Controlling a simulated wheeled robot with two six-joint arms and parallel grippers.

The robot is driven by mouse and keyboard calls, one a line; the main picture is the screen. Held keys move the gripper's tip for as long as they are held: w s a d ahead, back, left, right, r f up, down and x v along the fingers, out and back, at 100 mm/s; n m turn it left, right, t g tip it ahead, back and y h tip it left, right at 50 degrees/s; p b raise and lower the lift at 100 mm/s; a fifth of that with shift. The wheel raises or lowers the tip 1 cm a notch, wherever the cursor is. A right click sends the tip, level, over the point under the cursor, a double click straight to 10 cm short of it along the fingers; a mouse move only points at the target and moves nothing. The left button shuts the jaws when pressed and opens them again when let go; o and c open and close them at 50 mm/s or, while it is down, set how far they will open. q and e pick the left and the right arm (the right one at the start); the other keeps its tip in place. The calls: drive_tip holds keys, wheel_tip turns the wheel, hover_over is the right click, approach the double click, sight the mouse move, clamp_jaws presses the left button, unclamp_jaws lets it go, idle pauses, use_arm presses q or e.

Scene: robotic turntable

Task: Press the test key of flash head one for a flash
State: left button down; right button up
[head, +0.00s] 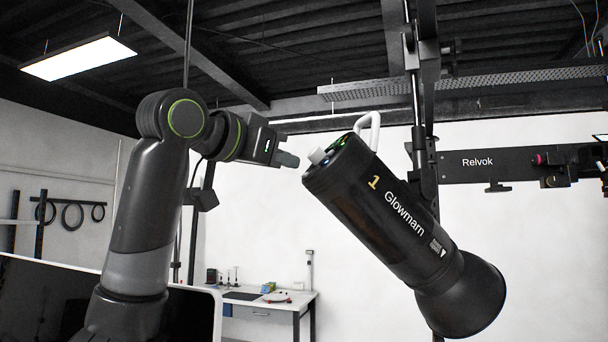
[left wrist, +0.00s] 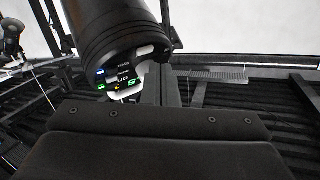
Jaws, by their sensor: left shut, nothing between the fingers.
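Flash head one (head: 385,205) is a black cylinder marked "1 Glowmarn", hanging tilted with its flared front down to the right. Its rear end, with a white knob (head: 317,155), a green-lit panel (head: 342,141) and a white handle (head: 372,130), faces up and left. My left gripper (head: 288,159) is shut and empty, just left of that rear end, with a small gap showing. In the left wrist view the rear panel (left wrist: 122,78) shows a display with lit blue, green and yellow marks. I cannot tell which key is the test key. My right gripper is out of view.
A black arm labelled "Relvok" (head: 478,162) and a vertical post (head: 414,90) stand by the flash head. A perforated rail (head: 460,82) runs overhead. A white workbench (head: 270,300) with small items is far behind. The space left of the flash head's lower body looks clear.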

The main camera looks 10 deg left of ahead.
use_arm(q)
drive_tip(key=shift+d+f, duration=0.1)
drive_tip(key=shift+f, duration=0.05)
idle(0.4)
drive_tip(key=shift+w+d+f, duration=0.15)
drive_tip(key=shift+d, duration=0.05)
drive_tip(key=shift+w+d+f+b, duration=0.1)
drive_tip(key=shift+d+f+b, duration=0.15)
drive_tip(key=shift+f+b, duration=0.05)
idle(0.8)
idle(0.3)
drive_tip(key=shift+s+a+r+p, duration=0.25)
drive_tip(key=shift+a+r+p, duration=0.05)
drive_tip(key=shift+a+r, duration=0.25)
drive_tip(key=a+r, duration=0.1)
drive_tip(key=s+a+r, duration=0.1)
drive_tip(key=a+r+p, duration=0.1)
drive_tip(key=shift+s+a+r, duration=0.15)
drive_tip(key=shift+s+r, duration=0.05)
drive_tip(key=shift+s, duration=0.15)
